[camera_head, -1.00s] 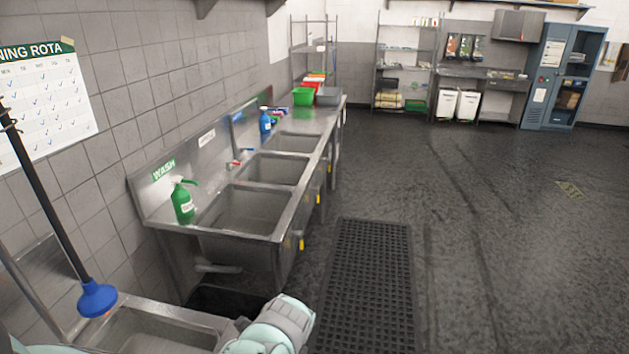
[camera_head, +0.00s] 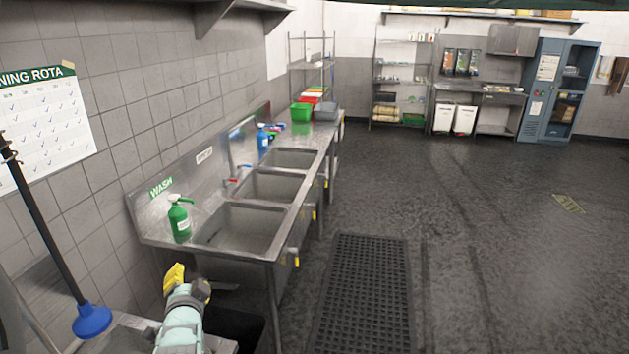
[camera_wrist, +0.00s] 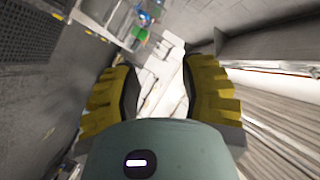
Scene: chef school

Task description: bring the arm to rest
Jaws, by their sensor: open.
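My arm comes up from the bottom of the head view, in front of the near end of the sink unit. One yellow finger pad of my gripper (camera_head: 175,276) shows there. In the wrist view my gripper (camera_wrist: 160,92) has its two yellow ribbed fingers apart, with nothing between them. Past the fingers the wrist view shows a pale, blocky surface that I cannot make out clearly.
The steel sink unit (camera_head: 272,255) runs along the tiled left wall, with a green spray bottle (camera_head: 180,220) on its near edge. A blue plunger (camera_head: 92,320) is at the lower left. A black floor mat (camera_head: 365,290) lies right of the sinks. Open floor spreads right.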

